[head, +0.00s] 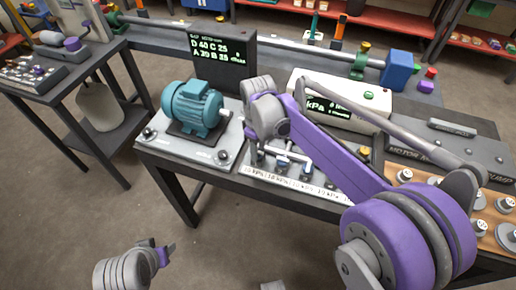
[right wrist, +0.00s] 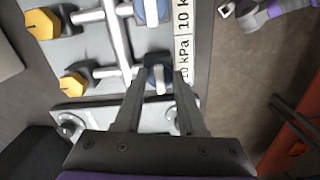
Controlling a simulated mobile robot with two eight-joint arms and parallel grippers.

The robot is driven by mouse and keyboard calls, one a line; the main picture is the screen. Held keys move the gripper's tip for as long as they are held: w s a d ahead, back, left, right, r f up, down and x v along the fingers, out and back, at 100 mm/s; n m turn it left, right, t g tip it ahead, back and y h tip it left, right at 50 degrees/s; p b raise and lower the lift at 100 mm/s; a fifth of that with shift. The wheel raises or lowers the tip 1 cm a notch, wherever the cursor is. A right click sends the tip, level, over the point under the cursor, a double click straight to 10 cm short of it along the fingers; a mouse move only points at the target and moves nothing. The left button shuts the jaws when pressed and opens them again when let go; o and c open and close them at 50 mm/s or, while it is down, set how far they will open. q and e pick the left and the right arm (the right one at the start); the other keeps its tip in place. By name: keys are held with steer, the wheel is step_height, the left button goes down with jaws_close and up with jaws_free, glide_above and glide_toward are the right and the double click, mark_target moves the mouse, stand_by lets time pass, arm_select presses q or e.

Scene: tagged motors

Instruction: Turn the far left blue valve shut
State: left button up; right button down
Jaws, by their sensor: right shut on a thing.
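The far left blue valve (right wrist: 158,80) shows in the right wrist view, on the pipe panel's end beside the motor's plate. Its pale handle stands between the fingers of my right gripper (right wrist: 158,100), which is shut on it. In the head view my right gripper (head: 256,158) reaches down at the panel's left end, and my arm hides most of this valve. Another blue valve (right wrist: 152,12) sits farther along the row in the wrist view. My left gripper (head: 160,254) hangs over the floor at lower left, away from the panel; its opening is unclear.
A teal motor (head: 194,104) on a pale plate (head: 160,146) stands just left of the panel. Yellow knobs (right wrist: 42,24) line the panel's other side. A dark display (head: 222,62) and a white kPa box (head: 345,100) stand behind. Floor at lower left is clear.

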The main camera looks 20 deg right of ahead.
stand_by(0.5)
steer(key=c, duration=0.5)
jaws_free()
step_height(320, 180, up, 11)
steer(key=shift+p, duration=0.45)
steer(key=shift+f, duration=0.1)
steer(key=s+d+f+m+t+p, duration=0.2)
steer(key=s+f+m, duration=0.2)
steer(key=s, duration=0.6)
steer(key=s+d+f+m+t+p, duration=0.1)
steer(key=s+d+f+m+t, duration=0.2)
steer(key=s, duration=0.7)
steer(key=shift+s+f+m+p, duration=0.15)
steer(key=shift+f+m+p, duration=0.3)
steer(key=shift+m, duration=0.45)
